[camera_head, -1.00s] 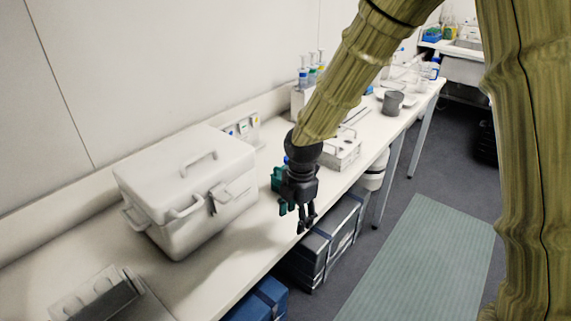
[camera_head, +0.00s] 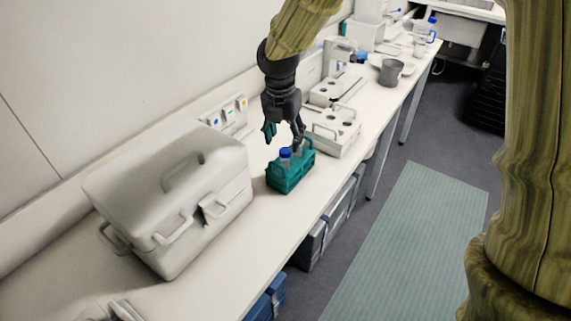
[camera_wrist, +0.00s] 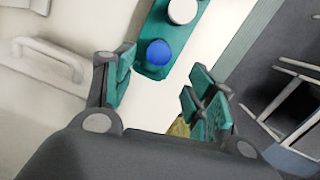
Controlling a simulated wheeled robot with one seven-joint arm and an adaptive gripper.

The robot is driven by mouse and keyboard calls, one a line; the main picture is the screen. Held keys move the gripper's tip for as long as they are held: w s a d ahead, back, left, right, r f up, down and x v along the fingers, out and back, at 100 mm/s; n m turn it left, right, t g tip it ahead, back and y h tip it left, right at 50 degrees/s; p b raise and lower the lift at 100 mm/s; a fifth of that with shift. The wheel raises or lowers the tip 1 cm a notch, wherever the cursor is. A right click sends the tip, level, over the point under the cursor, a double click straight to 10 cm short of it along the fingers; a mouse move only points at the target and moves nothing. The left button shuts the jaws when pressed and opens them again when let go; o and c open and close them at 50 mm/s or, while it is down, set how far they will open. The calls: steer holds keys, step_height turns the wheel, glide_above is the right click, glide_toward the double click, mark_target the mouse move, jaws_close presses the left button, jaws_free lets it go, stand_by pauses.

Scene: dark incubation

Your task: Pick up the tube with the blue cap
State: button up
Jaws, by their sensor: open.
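The tube with the blue cap (camera_head: 285,153) stands in a small teal rack (camera_head: 289,182) on the bench. Its body is mostly hidden by the rack. In the wrist view the blue cap (camera_wrist: 160,52) shows just beyond the gap between my fingers, with a white-capped tube (camera_wrist: 182,11) behind it in the same rack (camera_wrist: 152,30). My gripper (camera_head: 284,134) is open and empty, its fingers pointing down above the rack. The fingers (camera_wrist: 163,82) have teal pads and stand apart, short of the blue cap in the wrist view.
A large white lidded box (camera_head: 170,205) with handles stands left of the rack. A white rack with round holes (camera_head: 337,132) stands close behind it on the right. A grey cup (camera_head: 390,72) is farther along. The bench's front edge runs close to the teal rack.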

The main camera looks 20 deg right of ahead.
mark_target(285, 150)
steer(key=w+f, duration=0.2)
steer(key=f, duration=0.1)
steer(key=shift+w, duration=0.15)
steer(key=shift+s+d+f+p, duration=0.15)
steer(key=shift+s+f+p, duration=0.25)
steer(key=shift+f, duration=0.2)
steer(key=shift+s+d+f+p, duration=0.15)
steer(key=shift+s+f+p, duration=0.2)
steer(key=shift+f, duration=0.2)
steer(key=shift+w+d+f, duration=0.1)
steer(key=shift+w+f, duration=0.15)
steer(key=shift+f, duration=0.25)
steer(key=shift+w+f, duration=0.25)
steer(key=shift+f, duration=0.2)
steer(key=shift+s+r, duration=0.15)
steer(key=shift+s, duration=0.05)
steer(key=shift+w, duration=0.1)
steer(key=c, duration=1.2)
